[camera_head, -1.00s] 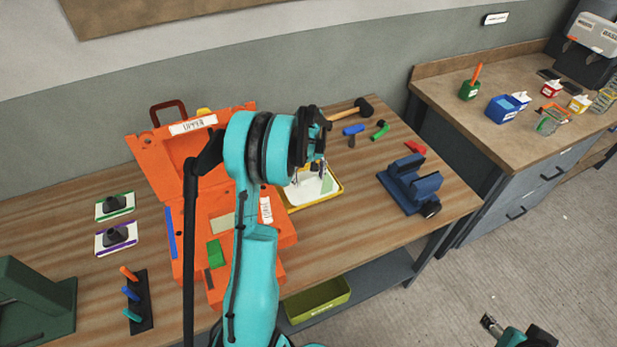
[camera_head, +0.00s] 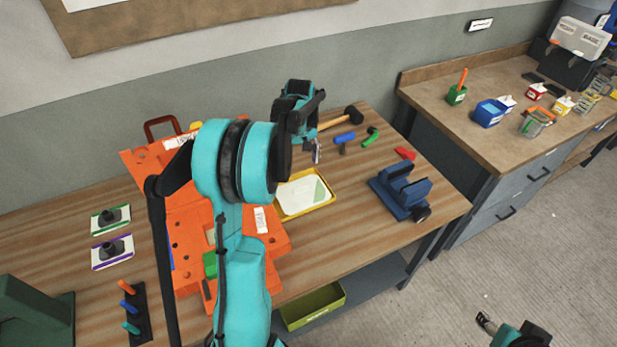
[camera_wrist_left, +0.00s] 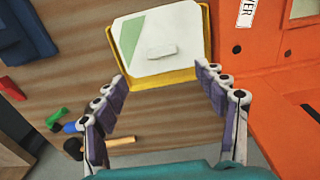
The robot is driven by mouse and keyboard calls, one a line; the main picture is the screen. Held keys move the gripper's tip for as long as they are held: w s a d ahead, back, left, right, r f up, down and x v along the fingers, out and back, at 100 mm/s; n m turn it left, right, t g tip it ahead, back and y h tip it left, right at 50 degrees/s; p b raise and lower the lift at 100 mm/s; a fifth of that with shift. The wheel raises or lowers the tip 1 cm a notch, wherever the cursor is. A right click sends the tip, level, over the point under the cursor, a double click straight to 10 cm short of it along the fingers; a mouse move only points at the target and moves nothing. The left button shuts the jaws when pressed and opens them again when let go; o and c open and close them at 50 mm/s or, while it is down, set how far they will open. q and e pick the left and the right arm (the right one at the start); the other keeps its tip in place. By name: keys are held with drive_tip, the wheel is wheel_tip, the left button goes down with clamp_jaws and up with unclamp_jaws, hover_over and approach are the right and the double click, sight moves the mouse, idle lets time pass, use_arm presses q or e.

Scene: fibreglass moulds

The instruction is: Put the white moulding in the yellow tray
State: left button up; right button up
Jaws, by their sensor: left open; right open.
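The white moulding (camera_head: 299,196) is a flat white plate with a pale green corner. It lies in the yellow tray (camera_head: 288,216), whose rim shows around it. In the left wrist view the moulding (camera_wrist_left: 183,36) has a small raised white block on top and sits in the yellow tray (camera_wrist_left: 165,80). My left gripper (camera_head: 314,152) is above the table just behind the tray, apart from the moulding. Its fingers (camera_wrist_left: 162,88) are spread and empty in the wrist view. My right gripper (camera_head: 483,320) is at the lower right over the floor, open and away from the table.
An open orange case (camera_head: 185,215) stands left of the tray, partly hidden by my left arm. A blue vise (camera_head: 402,190) is at the right. A mallet (camera_head: 352,116) and small coloured tools (camera_head: 371,137) lie behind. A green bin (camera_head: 313,305) is on the lower shelf.

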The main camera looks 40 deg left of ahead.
use_arm(q)
drive_tip(key=s+d+r+m+t, duration=0.2)
drive_tip(key=s+d+r+m, duration=0.15)
drive_tip(key=d, duration=0.35)
drive_tip(key=s+d+r+m+t, duration=0.1)
drive_tip(key=s+d+r+m, duration=0.2)
drive_tip(key=d, duration=0.4)
drive_tip(key=s+d+r+m+t, duration=0.2)
drive_tip(key=s+d+r, duration=0.1)
drive_tip(key=s+d, duration=0.3)
drive_tip(key=s+d+f+m+t, duration=0.2)
drive_tip(key=s+d+f+m, duration=0.1)
drive_tip(key=s+d+m, duration=0.1)
drive_tip(key=s+d, duration=0.1)
drive_tip(key=d, duration=0.1)
drive_tip(key=shift+s+d, duration=0.2)
drive_tip(key=shift+d, duration=0.15)
wheel_tip(320, 180, down, 8)
drive_tip(key=b, duration=0.7)
drive_tip(key=shift+b, duration=0.4)
drive_tip(key=shift+r, duration=0.1)
